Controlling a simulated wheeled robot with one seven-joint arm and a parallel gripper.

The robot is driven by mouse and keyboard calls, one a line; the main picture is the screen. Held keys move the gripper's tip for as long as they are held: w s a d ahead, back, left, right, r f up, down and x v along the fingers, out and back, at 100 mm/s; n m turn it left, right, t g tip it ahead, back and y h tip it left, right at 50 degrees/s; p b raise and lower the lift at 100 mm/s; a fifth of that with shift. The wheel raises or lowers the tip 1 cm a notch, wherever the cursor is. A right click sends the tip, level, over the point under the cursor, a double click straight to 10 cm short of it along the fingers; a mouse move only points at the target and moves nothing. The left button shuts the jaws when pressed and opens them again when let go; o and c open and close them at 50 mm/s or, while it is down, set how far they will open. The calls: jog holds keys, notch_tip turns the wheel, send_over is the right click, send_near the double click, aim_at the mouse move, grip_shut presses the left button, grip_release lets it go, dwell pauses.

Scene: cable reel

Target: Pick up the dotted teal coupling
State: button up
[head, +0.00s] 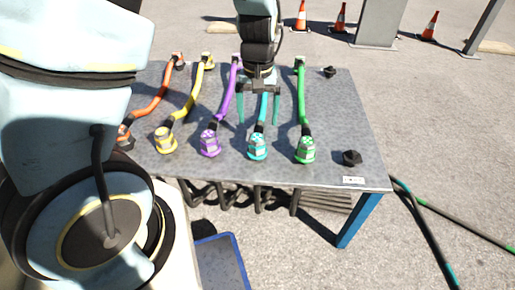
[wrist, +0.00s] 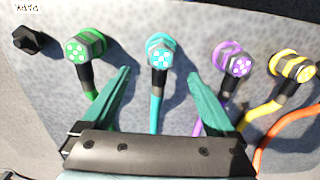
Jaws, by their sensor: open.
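The teal coupling (head: 258,148) with pale dots lies at the front of the grey table, on the end of a teal cable. In the wrist view the coupling (wrist: 160,46) is at the top centre, its dotted face showing. My gripper (head: 258,118) is open above the teal cable, behind the coupling in the head view. In the wrist view its two green fingers (wrist: 158,72) spread to either side of the teal cable and point towards the coupling. Nothing is between the fingertips except the cable and collar seen below them; I cannot tell the exact height.
A green coupling (head: 305,150) and a purple coupling (head: 210,143) lie close on either side. A yellow coupling (head: 165,140) and an orange one (head: 125,138) are further left. A black knob (head: 352,158) is at the table's (head: 345,115) front right.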

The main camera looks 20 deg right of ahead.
aim_at(258, 136)
notch_tip(258, 136, down, 9)
jog(key=shift+a+f+b, duration=0.1)
jog(key=shift+b, duration=1)
grip_shut()
